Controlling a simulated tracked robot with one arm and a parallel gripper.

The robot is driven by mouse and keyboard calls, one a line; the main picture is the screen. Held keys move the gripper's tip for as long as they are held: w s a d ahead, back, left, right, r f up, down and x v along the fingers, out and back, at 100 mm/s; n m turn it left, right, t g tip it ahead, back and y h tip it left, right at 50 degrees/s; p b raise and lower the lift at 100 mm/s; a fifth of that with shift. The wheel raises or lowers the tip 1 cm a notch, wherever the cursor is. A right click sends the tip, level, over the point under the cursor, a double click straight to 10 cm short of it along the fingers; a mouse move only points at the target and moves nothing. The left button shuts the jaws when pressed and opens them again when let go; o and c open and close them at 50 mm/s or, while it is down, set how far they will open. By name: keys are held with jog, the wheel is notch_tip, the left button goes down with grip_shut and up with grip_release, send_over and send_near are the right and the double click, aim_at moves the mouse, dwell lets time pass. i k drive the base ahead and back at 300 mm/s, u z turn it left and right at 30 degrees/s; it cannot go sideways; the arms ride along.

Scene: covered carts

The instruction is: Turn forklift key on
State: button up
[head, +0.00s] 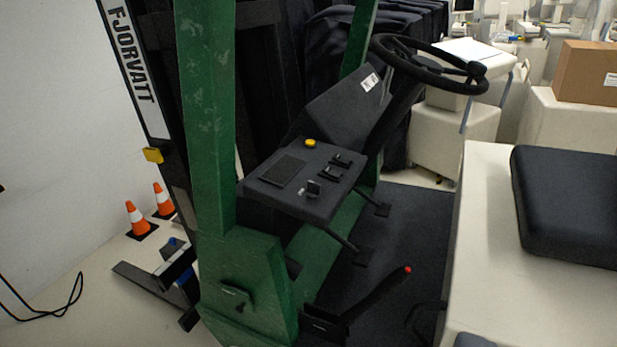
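The green and black forklift (212,120) fills the middle of the head view. Its dark control panel (268,190) carries a yellow button (310,143), two small black switches (331,173) and, at the near right part, a small dark upright piece that looks like the key (314,187). A small pale mark lies beside it. The piece is too small to tell which way it is turned. My gripper is not in view, and nothing touches the panel.
The steering wheel (430,65) stands behind and right of the panel. A lever with a red tip (385,290) rises below it. A dark seat cushion (565,205) on a cream body is at right. Two orange cones (138,220) stand at left. Space above the panel is open.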

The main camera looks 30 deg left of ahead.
aim_at(314, 189)
jog(key=k, duration=0.65)
jog(key=u, duration=0.4)
jog(key=i, duration=1.7)
jog(key=z, duration=0.35)
